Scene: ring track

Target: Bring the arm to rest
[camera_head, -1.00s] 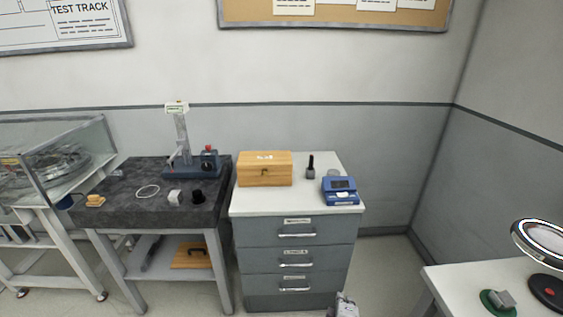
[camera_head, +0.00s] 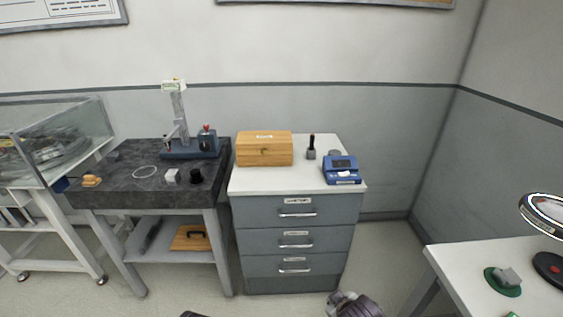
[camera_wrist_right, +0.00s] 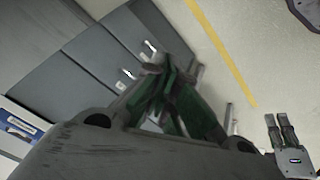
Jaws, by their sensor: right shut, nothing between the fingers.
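My right gripper (camera_head: 352,304) is at the bottom edge of the head view, in front of the drawer cabinet, partly cut off. In the right wrist view its green-padded fingers (camera_wrist_right: 168,78) meet, with nothing between them. A small dark part (camera_head: 194,314) shows at the bottom edge of the head view; I cannot tell what it is. In the right wrist view a dark two-fingered device (camera_wrist_right: 285,140), maybe my left gripper, is at the lower right; its opening is unclear.
A grey drawer cabinet (camera_head: 296,222) carries a wooden box (camera_head: 264,149) and a blue device (camera_head: 342,170). A dark stone table (camera_head: 130,190) stands left of it. A white table (camera_head: 470,262) is at the right. Floor (camera_head: 385,245) is open between cabinet and white table.

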